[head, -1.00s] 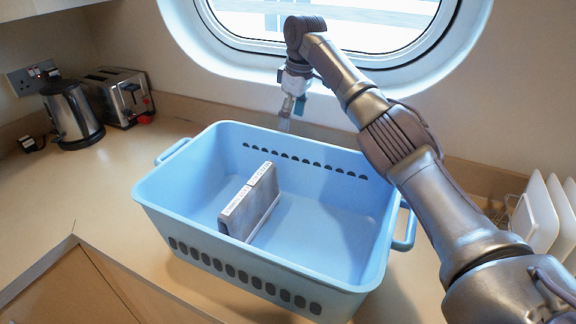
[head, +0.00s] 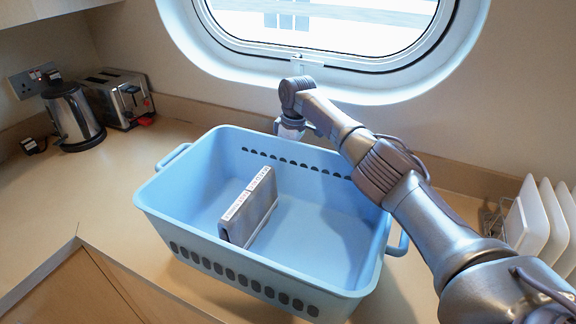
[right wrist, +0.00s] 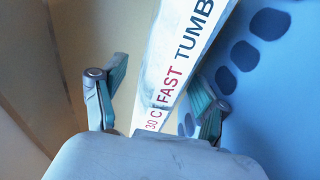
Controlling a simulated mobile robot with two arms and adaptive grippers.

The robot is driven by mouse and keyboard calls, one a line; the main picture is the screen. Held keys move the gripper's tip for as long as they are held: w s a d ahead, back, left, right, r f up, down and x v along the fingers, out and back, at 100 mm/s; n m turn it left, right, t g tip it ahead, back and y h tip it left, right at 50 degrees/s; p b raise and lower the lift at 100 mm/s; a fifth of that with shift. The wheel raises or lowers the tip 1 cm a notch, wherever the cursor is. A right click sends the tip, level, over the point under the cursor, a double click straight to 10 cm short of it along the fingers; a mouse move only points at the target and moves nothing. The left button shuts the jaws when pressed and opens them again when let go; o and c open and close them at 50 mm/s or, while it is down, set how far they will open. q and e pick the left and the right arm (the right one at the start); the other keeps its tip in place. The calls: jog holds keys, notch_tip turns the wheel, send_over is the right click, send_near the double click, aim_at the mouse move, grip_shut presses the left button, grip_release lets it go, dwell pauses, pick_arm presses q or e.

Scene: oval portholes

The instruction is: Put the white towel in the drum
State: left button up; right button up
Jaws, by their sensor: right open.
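A grey folded slab (head: 249,208) with a white labelled top edge stands in the blue basket; I cannot tell whether it is a towel. My right gripper (head: 291,130) is at the basket's far rim, its fingers hidden in the head view. In the right wrist view the right gripper (right wrist: 160,100) is open, with its fingers on either side of a white strip (right wrist: 178,65) lettered "30 C FAST TUMB". The strip is beside the holed blue wall; what bears it is mostly hidden. No drum is in view, nor is my left gripper.
The blue basket (head: 172,227) fills the middle of the counter (head: 95,190). A kettle (head: 72,115) and toaster (head: 118,97) stand at left, white plates (head: 533,215) at right. An oval porthole (head: 330,20) is in the wall behind.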

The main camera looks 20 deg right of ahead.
jog(key=shift+w+a+f, duration=0.1)
jog(key=shift+a+f, duration=0.05)
jog(key=shift+f, duration=0.5)
jog(key=shift+r, duration=0.1)
grip_shut()
